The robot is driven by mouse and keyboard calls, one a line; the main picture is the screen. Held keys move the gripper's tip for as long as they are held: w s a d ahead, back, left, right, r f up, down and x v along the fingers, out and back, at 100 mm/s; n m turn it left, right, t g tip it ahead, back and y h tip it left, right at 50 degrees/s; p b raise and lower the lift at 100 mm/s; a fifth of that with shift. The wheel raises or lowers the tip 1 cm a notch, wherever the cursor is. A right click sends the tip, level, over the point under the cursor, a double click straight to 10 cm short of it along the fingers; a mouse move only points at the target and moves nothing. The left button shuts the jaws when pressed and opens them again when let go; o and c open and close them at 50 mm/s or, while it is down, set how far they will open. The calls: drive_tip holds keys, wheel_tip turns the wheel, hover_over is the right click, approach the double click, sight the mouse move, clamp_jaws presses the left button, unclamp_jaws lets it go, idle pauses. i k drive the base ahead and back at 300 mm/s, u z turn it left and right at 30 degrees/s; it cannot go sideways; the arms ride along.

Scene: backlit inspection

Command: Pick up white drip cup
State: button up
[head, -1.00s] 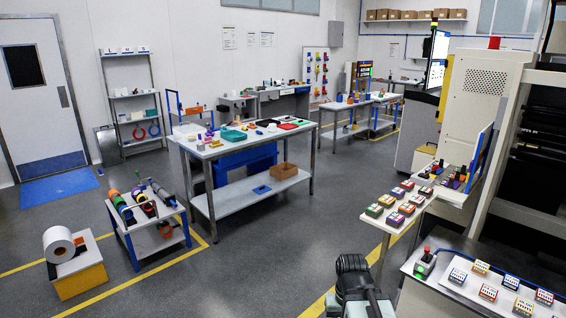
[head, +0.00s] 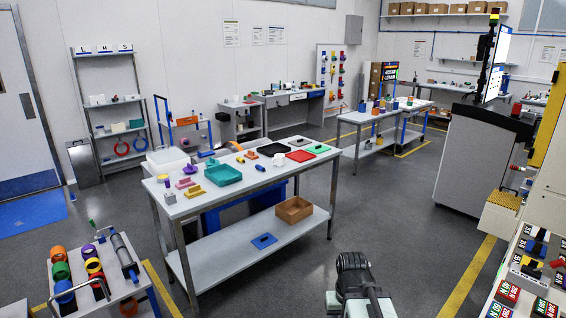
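A small white cup-like thing (head: 279,159) stands on the long work table (head: 225,198) in the middle of the head view, between the orange items and the red mat. It may be the white drip cup, but it is too small to be sure. Part of my own arm shows at the bottom centre, short of the table and apart from everything on it. My gripper's fingers cannot be made out.
The table also bears a teal tray (head: 222,175), a black tray (head: 268,148), a red mat (head: 299,156) and a white bin (head: 168,161). A low cart of rolls stands at left. Floor right of the table is clear.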

sight(279, 159)
drive_tip(key=z, duration=0.05)
drive_tip(key=i, duration=3.4)
drive_tip(key=u, duration=1.9)
